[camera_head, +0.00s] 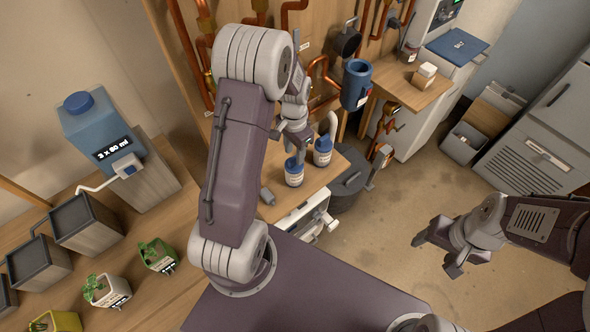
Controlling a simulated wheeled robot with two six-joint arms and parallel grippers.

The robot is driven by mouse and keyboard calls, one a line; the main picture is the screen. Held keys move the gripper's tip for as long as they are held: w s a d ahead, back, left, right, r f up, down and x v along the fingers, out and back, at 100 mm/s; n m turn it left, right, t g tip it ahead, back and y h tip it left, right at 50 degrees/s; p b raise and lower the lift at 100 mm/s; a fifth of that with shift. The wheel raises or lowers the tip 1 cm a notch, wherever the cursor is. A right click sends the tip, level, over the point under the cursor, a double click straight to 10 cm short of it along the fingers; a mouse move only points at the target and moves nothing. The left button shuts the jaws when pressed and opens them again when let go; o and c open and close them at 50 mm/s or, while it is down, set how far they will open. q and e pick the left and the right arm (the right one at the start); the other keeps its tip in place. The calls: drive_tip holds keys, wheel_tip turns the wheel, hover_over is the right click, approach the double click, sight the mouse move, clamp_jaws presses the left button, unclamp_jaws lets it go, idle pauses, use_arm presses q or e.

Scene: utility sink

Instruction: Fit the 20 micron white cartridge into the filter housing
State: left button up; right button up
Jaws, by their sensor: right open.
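A blue cylinder with a dark open top and a white label, which looks like the filter housing (356,87), is at the upper middle. Two white containers with blue tops and printed labels, a nearer one (294,174) and a farther one (323,152), stand on the wooden bench; their print is too small to read. I cannot tell which thing is the 20 micron cartridge. My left gripper (291,144) points down just above and behind the nearer container, partly hidden by my arm; its jaws are unclear. My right gripper (435,252) is open and empty over the floor at right.
Copper pipes (187,50) run along the back board. A wooden shelf (395,85) carries a small box with a white top (425,74). A dark round bin (349,190) stands beside the bench. A blue tank (97,128) and potted plants (158,256) are at left.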

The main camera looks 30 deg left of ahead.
sight(294, 157)
use_arm(q)
drive_tip(key=f, duration=0.3)
drive_tip(key=shift+s, duration=0.35)
drive_tip(key=shift+w+f, duration=0.15)
clamp_jaws()
idle(0.9)
